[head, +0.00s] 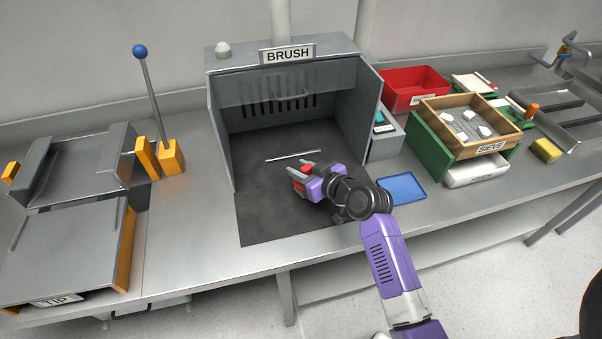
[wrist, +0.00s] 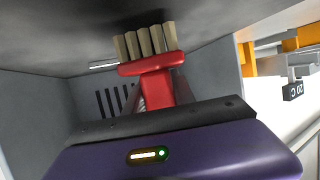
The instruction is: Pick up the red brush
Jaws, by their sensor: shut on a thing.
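The red brush (wrist: 153,72) shows in the wrist view, with a red head, a red handle and several pale bristle tufts. My gripper (head: 297,178) is shut on the brush, low over the dark mat inside the booth labelled BRUSH. In the head view only a bit of red shows between the fingers; the rest of the brush is hidden by my gripper. In the wrist view my purple gripper housing hides the fingertips and the lower handle.
The grey booth (head: 222,135) has side walls and a slotted back. A thin metal rod (head: 293,156) lies on the dark mat (head: 262,215). A blue tray (head: 402,187) lies right of the mat. A wooden sieve box (head: 489,149) and red bin (head: 414,82) stand further right.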

